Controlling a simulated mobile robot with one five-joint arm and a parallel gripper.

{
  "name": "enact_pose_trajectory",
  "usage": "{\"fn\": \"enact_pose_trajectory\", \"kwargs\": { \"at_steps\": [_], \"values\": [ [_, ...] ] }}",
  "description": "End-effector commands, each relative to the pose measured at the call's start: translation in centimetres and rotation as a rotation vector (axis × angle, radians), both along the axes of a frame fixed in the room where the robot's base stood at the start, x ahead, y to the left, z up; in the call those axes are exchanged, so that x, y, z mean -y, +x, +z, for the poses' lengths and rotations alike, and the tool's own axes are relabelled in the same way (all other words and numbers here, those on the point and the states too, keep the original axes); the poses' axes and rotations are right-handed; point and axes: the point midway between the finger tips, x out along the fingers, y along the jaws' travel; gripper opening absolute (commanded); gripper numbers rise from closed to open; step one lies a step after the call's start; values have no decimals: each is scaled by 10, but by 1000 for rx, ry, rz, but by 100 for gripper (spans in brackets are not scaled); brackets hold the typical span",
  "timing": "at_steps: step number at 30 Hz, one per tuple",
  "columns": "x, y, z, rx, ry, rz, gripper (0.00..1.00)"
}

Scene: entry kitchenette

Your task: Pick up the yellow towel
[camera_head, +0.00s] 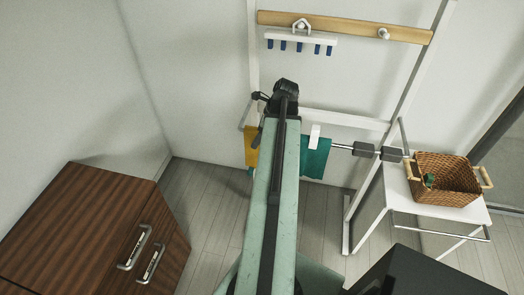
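The yellow towel (251,146) hangs on the white rack, just left of my raised arm. My arm hides part of it. A teal towel (315,160) hangs to the right of the arm, with a white clip-like piece above it. My gripper (264,104) is at the dark far end of my arm, above the yellow towel in the picture. Its fingers are small, dark and partly hidden, so I cannot tell whether they are open or touch the towel.
A wooden rail (345,27) with hooks and a small blue-pegged rack (301,41) is above. A wicker basket (447,179) sits on a white stand (405,197) at right. A brown cabinet (90,225) stands at left. Grey floor (209,200) between is clear.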

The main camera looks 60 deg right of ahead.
Motion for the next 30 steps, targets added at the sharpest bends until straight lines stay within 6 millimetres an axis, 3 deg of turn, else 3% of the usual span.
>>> {"fn": "enact_pose_trajectory", "kwargs": {
  "at_steps": [24,30],
  "values": [
    [1,-1,-3,0,0,-1,65],
    [1,-2,-3,0,1,-2,10]
  ]
}}
